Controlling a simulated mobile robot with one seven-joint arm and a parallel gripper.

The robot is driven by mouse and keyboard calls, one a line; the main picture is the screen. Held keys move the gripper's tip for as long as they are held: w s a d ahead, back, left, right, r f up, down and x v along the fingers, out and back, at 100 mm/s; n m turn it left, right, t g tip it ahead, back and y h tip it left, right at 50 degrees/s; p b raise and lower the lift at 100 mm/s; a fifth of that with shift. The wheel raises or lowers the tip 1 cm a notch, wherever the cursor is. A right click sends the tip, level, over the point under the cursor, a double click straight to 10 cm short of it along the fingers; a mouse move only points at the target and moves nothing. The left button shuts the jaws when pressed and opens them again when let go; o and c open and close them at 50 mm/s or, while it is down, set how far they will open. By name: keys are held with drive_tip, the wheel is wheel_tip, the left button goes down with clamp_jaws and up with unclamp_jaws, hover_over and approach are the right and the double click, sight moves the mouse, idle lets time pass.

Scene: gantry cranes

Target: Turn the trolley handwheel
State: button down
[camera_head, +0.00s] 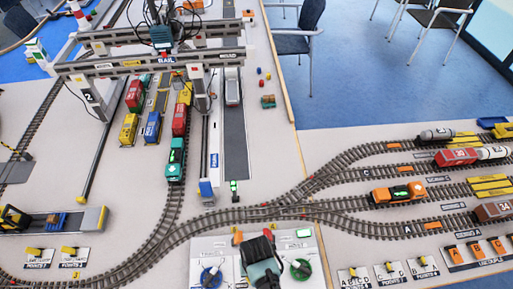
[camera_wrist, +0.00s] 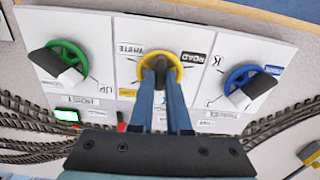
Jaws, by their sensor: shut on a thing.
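The control panel (camera_wrist: 115,30) carries three handwheels in the wrist view. The yellow handwheel (camera_wrist: 174,58) is in the middle, between labels reading ROAD and WHITE; I take it for the trolley handwheel, though its name label is hidden. My gripper (camera_wrist: 160,74) reaches onto it, with both blue fingers shut on its middle part. The fingers hide the near part of the wheel. In the head view my gripper (camera_head: 262,262) stands over the panel and covers the yellow wheel.
A green handwheel (camera_wrist: 68,60) and a blue handwheel (camera_wrist: 243,78), each with a black-and-white grip, flank the yellow one. A green lamp (camera_wrist: 66,115) is by the green wheel. Tracks run close beside the panel. The gantry cranes (camera_head: 150,63) stand at the back left.

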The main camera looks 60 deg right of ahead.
drive_tip(key=c, duration=0.9)
unclamp_jaws()
wheel_tip(320, 180, up, 13)
